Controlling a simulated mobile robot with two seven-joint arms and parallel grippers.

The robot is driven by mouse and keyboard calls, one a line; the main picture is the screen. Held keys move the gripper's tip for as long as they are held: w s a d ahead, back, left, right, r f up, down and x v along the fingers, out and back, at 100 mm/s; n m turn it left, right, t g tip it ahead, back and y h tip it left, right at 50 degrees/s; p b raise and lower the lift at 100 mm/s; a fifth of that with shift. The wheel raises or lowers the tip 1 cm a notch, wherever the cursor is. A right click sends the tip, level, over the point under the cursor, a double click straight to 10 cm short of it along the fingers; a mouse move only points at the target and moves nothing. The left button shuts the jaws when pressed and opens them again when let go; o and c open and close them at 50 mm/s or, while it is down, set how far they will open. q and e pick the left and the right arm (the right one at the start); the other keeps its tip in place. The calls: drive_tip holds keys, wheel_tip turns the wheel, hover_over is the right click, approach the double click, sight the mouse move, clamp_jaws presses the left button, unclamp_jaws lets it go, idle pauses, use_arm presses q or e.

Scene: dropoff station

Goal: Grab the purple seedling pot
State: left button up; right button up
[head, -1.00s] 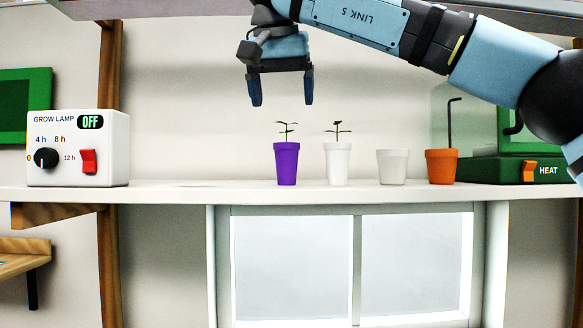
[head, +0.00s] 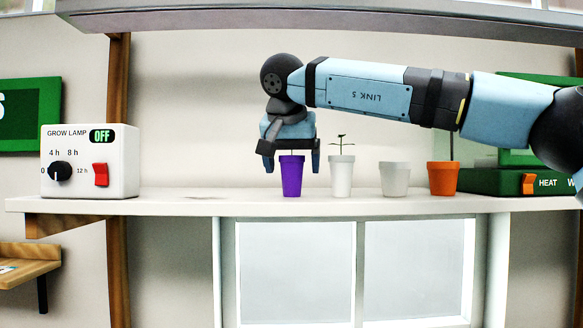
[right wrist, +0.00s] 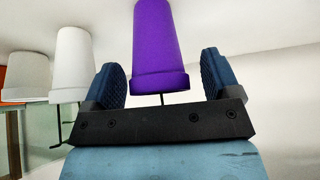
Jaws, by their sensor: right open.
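The purple seedling pot (head: 291,178) stands upright on the white shelf. My right gripper (head: 292,166) has come down over it from above, with one finger on each side of the pot's rim. It is open, with a gap on both sides. The right wrist view also shows the purple pot (right wrist: 160,45) between the two blue finger pads of the right gripper (right wrist: 166,82), apart from both. A thin stem shows below the rim there; the leaves are hidden behind the gripper in the head view. My left gripper is not in view.
A white pot with a seedling (head: 341,180) stands close to the right of the purple pot. Further right are an empty-looking white pot (head: 395,180) and an orange pot (head: 443,180). The grow lamp box (head: 90,160) is at the left. The shelf (head: 240,204) is clear between box and purple pot.

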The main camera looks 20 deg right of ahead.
drive_tip(key=shift+w+d+f, duration=0.3)
drive_tip(key=shift+w+f, duration=0.15)
drive_tip(key=shift+f, duration=0.05)
drive_tip(key=shift+s+a+r, duration=0.15)
drive_tip(key=shift+s, duration=0.05)
drive_tip(key=shift+c, duration=0.7)
drive_tip(key=shift+s, duration=0.1)
drive_tip(key=c, duration=0.9)
